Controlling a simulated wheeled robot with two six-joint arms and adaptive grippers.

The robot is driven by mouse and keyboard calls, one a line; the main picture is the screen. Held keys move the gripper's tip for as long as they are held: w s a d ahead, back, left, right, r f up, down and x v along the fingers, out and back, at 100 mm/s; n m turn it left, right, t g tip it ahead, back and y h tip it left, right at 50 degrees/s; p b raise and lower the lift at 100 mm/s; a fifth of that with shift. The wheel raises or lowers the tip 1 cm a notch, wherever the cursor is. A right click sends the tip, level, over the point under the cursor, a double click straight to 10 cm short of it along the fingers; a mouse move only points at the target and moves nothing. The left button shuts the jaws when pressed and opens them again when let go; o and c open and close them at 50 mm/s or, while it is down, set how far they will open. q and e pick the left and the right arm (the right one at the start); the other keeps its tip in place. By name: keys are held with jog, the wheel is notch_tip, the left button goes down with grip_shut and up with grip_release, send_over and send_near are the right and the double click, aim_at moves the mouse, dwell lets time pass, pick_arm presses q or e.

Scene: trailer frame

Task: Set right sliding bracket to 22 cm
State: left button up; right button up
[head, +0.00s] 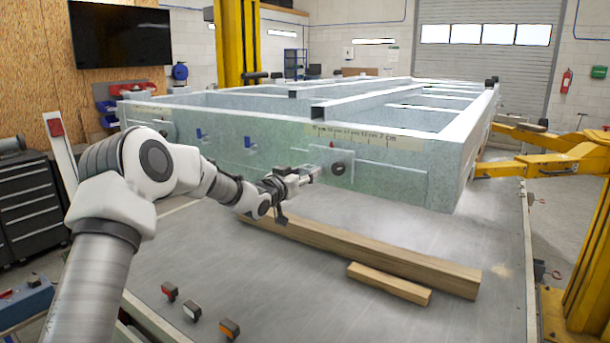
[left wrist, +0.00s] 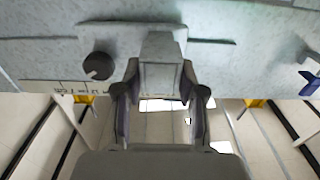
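The right sliding bracket is a pale grey-green plate (head: 367,180) on the front face of the trailer frame (head: 425,185). It carries a round black knob (head: 338,168), which also shows in the left wrist view (left wrist: 98,66). A squared tab (left wrist: 162,47) sticks out of the bracket beside the knob. My left gripper (head: 303,177) is at this tab, left of the knob in the head view. In the left wrist view its fingers (left wrist: 161,82) lie against both sides of the tab. A ruler strip (head: 350,135) runs above the bracket; its exact reading is too small to tell. My right gripper is out of view.
Wooden beams (head: 360,252) lie on the table below the frame. Blue hooks (head: 248,142) stick out of the frame left of my gripper. Several small coloured switches (head: 191,311) sit at the table's front. Yellow lift arms (head: 545,165) stand at right.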

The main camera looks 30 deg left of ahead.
pick_arm(q)
jog(key=shift+o, duration=1.1)
jog(key=s, duration=1.2)
jog(key=shift+a, duration=0.15)
